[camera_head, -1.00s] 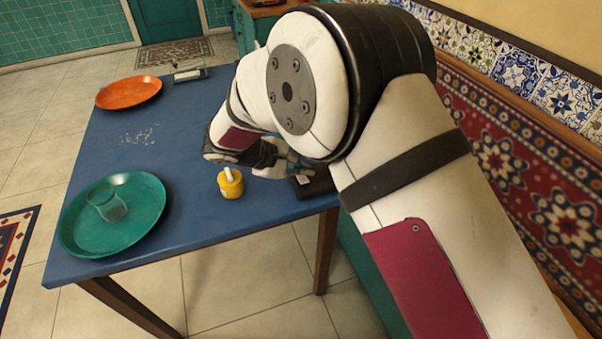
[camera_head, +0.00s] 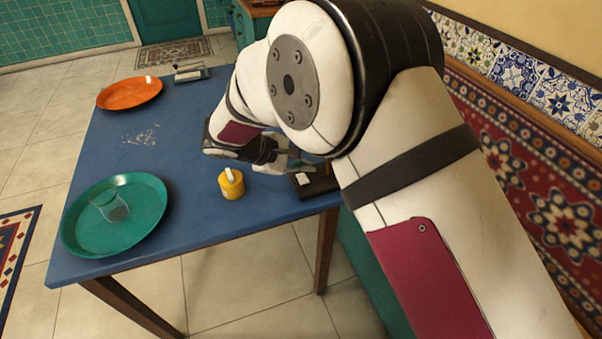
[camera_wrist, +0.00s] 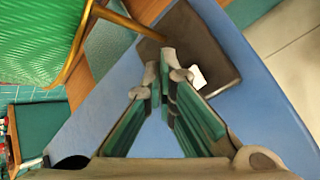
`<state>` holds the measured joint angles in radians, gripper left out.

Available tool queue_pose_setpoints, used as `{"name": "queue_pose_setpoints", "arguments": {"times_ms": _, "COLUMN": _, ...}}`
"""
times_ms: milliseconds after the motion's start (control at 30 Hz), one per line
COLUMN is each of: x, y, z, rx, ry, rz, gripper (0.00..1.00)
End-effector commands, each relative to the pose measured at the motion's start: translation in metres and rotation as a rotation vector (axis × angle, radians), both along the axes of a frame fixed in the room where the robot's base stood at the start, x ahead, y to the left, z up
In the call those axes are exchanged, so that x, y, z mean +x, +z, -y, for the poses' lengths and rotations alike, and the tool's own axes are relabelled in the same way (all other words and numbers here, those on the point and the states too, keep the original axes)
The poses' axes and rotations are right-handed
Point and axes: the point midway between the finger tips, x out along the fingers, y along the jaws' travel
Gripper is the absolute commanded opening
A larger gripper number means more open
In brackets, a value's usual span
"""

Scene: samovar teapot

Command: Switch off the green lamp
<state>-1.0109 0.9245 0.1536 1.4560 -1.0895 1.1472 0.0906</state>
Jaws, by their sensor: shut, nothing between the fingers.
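The green lamp's ribbed shade (camera_wrist: 40,40) fills the upper left of the wrist view, with a brass stem (camera_wrist: 130,22) beside it. I cannot tell for sure whether it is lit. Its dark base (camera_wrist: 200,38) lies on the blue table and carries a small white switch (camera_wrist: 198,77). In the head view the base (camera_head: 322,184) and white switch (camera_head: 302,179) show at the table's right edge; my arm hides the shade. My gripper (camera_wrist: 166,68) is shut and empty, its tips just left of the switch in the wrist view. It also shows in the head view (camera_head: 288,164).
A yellow pot (camera_head: 231,186) stands on the blue table (camera_head: 195,135) close to my gripper. A green plate (camera_head: 75,238) with a clear glass (camera_head: 112,208) is at front left. An orange plate (camera_head: 125,95) is at the back. The table's middle is mostly clear.

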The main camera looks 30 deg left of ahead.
Motion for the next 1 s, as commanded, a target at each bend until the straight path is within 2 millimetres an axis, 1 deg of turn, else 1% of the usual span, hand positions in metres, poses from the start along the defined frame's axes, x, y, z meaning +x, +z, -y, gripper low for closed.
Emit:
{"name": "queue_pose_setpoints", "arguments": {"times_ms": 500, "x": -0.004, "y": 0.045, "z": 0.004, "rx": 0.001, "ry": 0.0, "rz": 0.001, "gripper": 0.0}}
{"name": "queue_pose_setpoints", "arguments": {"times_ms": 600, "x": -0.004, "y": 0.048, "z": 0.005, "rx": -0.001, "ry": -0.001, "rz": 0.0, "gripper": 0.0}}
{"name": "queue_pose_setpoints", "arguments": {"times_ms": 1000, "x": -0.004, "y": 0.047, "z": 0.005, "rx": 0.001, "ry": -0.001, "rz": 0.0, "gripper": 0.0}}
